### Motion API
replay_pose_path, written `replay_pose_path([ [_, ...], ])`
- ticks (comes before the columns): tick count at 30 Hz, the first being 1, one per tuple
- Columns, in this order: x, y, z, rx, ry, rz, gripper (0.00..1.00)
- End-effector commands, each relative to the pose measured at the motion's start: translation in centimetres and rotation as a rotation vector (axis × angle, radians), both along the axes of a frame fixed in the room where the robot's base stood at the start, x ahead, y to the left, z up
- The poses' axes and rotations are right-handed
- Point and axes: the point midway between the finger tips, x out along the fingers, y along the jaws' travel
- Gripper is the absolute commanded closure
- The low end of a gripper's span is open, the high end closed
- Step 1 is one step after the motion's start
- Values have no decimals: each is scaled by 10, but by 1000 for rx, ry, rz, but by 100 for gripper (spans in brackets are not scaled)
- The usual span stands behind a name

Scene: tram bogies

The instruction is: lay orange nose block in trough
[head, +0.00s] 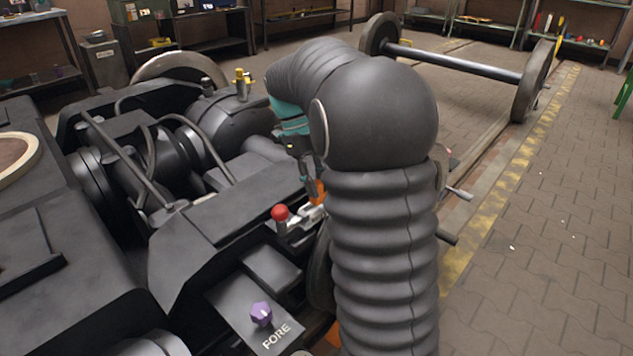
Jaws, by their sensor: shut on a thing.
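My gripper (312,172) is partly hidden behind my dark, bellows-covered arm, just right of the black bogie frame. It is shut on the orange nose block (319,190), of which only a small sliver shows at the fingertips. Right below the block is a pale metal part (306,219) beside a red ball knob (280,212). I cannot tell whether this part is the trough, or whether the block touches it. My arm covers the area to the right of it.
The black bogie (215,215), with pipes and a yellow-topped fitting (242,82), fills the left. A purple knob (261,313) stands on a plate marked FORE. A loose wheelset (455,60) stands on the track behind.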

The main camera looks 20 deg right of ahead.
Motion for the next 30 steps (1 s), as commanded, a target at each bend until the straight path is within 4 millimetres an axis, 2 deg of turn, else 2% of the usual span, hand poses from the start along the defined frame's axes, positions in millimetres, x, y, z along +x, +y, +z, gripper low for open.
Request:
replay_pose_path([
  [14, 0, 0, -1, 0, 0, 0, 100],
  [30, 0, 0, -12, 0, 1, 0, 100],
])
